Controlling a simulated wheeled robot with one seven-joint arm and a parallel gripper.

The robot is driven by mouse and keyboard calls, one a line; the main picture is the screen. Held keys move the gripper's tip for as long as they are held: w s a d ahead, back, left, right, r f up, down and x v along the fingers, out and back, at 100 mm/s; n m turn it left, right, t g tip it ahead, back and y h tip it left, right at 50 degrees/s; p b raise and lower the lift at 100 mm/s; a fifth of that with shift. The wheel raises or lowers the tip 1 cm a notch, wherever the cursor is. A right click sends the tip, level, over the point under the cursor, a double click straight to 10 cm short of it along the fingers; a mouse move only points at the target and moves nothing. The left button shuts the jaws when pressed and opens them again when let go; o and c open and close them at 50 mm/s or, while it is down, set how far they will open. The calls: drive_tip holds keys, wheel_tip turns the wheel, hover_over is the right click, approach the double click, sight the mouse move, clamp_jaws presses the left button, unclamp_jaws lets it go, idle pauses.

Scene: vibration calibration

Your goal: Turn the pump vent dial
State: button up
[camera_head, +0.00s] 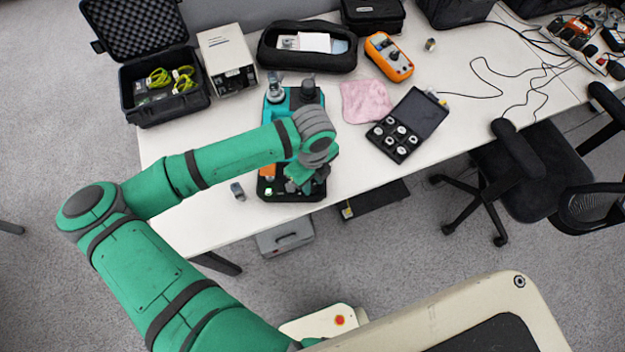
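A teal and black device (278,108), which looks like the calibration pump, stands on the white table left of centre. A silver fitting (275,88) and a dark round knob (308,90) rise at its far end. My gripper (298,184) is over the near right part of the device, pointing down. Its fingers are too small and covered to show whether they are open or touching anything.
On the white table (205,205) are an open black case (165,103), a white box (228,62), a black pouch (308,62), an orange meter (388,57), a pink cloth (366,101) and an open weight case (420,113). A small metal piece (238,191) lies left of the device.

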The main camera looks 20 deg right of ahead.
sight(313, 185)
drive_tip(key=shift+o, duration=0.5)
wheel_tip(313, 185, up, 11)
idle(0.3)
drive_tip(key=shift+f, duration=0.1)
idle(0.4)
